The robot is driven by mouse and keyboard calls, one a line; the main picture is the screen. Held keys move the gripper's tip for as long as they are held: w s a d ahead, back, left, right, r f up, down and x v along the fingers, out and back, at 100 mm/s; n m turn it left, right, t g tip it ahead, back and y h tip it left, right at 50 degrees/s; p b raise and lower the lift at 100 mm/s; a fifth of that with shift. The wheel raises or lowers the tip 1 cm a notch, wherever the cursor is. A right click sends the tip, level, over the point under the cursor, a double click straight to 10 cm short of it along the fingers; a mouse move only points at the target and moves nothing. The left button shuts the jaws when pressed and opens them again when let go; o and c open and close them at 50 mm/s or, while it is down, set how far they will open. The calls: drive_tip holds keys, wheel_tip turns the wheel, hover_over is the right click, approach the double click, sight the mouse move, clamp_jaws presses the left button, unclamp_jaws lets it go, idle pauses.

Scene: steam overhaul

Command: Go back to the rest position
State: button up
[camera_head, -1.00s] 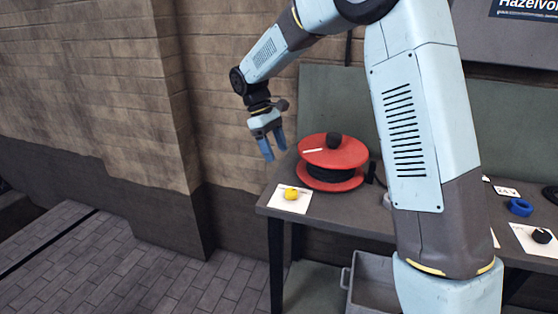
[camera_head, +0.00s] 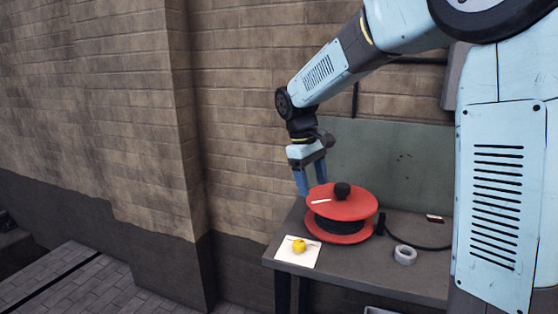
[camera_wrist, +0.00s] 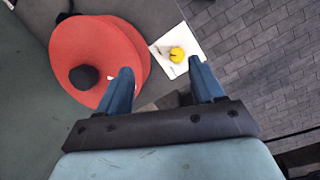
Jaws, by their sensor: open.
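My gripper (camera_head: 309,180) hangs with its blue fingers pointing down, just behind and left of the red cable reel in the head view. In the wrist view my gripper (camera_wrist: 160,88) has its two fingers spread apart with nothing between them. The red reel (camera_head: 345,204) stands on the bench with a black knob on top and dark cable wound inside. It also shows at the upper left of the wrist view (camera_wrist: 115,38). A small yellow object (camera_head: 299,245) lies on a white card (camera_head: 297,258) at the bench's left end, apart from my gripper.
The grey bench (camera_head: 410,273) also bears a white roll (camera_head: 405,254) and a black cable (camera_head: 420,246). A green panel (camera_head: 400,165) stands behind it. A brick wall (camera_head: 240,110) with a projecting pillar (camera_head: 185,150) is to the left.

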drive_tip(key=s+d+r+m+t, duration=0.1)
drive_tip(key=s+d+m+t, duration=0.1)
drive_tip(key=s+d, duration=0.3)
drive_tip(key=s+d+r+m+t+y, duration=0.1)
drive_tip(key=s+d+m, duration=0.3)
drive_tip(key=s, duration=0.7)
drive_tip(key=s+d+r+m+t+y, duration=0.1)
drive_tip(key=s+d+r+m+t, duration=0.1)
drive_tip(key=s+d, duration=0.4)
drive_tip(key=shift+s+r+m+t, duration=0.45)
drive_tip(key=shift+s+t, duration=0.25)
drive_tip(key=shift+s, duration=0.25)
